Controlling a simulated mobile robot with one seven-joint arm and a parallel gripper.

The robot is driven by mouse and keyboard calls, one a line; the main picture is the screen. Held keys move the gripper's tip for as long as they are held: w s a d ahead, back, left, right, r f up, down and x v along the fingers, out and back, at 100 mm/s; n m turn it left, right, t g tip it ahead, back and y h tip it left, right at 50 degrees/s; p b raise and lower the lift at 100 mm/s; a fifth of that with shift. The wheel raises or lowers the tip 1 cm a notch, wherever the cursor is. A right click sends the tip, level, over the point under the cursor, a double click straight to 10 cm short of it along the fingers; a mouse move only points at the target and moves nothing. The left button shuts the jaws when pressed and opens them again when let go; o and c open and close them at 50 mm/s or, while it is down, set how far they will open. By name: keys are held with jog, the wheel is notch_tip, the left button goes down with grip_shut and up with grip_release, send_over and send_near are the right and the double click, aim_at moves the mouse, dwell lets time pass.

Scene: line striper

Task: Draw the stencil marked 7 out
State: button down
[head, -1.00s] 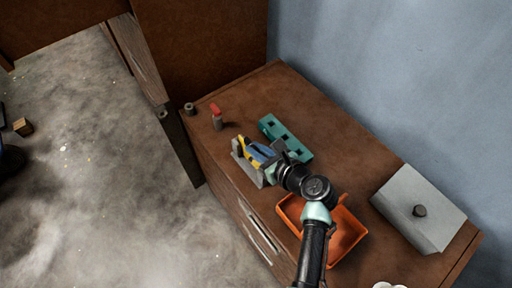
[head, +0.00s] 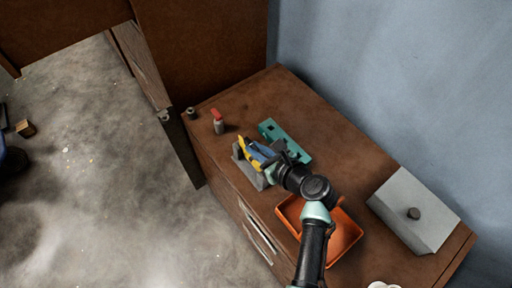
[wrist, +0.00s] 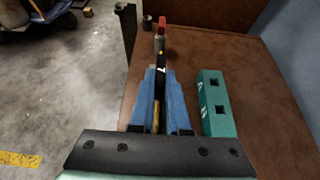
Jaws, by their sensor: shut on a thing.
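My gripper (head: 259,153) has blue fingers and is at the grey holder (head: 246,173) near the cabinet top's front edge. In the wrist view my gripper (wrist: 161,76) is shut on a thin, dark, upright stencil (wrist: 163,62) with a pale mark that looks like a 7. A yellow stencil (head: 245,157) shows beside the fingers in the head view, and a yellow strip lies between them in the wrist view. The fingers hide most of the holder, so I cannot tell how deep the held stencil sits.
A teal block (head: 285,138) with square holes lies just behind the gripper. A red-capped bottle (head: 218,124) and a small dark cylinder (head: 191,112) stand to the left. An orange tray (head: 343,242) and a grey lidded box (head: 425,232) are to the right.

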jog(key=shift+r+p, duration=3.4)
jog(key=shift+p, duration=0.05)
